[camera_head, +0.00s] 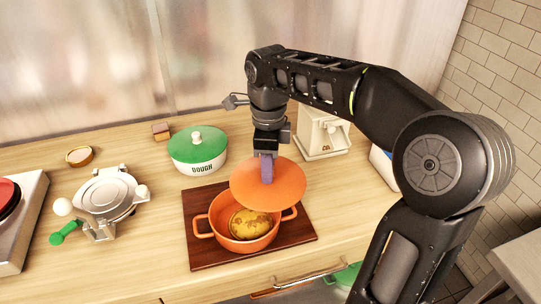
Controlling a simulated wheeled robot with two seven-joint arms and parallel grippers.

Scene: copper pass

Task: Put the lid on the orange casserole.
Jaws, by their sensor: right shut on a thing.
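The orange casserole (238,245) stands on a dark wooden board (199,256) with a handle on each side. A yellow-brown round food (250,223) lies inside it. The flat orange lid (251,199) is held above the casserole, over its back part and toward the right. It leaves the front of the opening uncovered. My right gripper (267,168) is shut on the lid at its purplish upright knob. I cannot tell the exact gap between lid and rim. My left gripper is out of view.
A white pot with a green lid (197,146) labelled DOUGH stands behind left. A metal press (105,195) and a burner (18,220) are further left. A cream box (322,135) stands behind right. The counter's front edge, with a drawer handle (308,277), is near the board.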

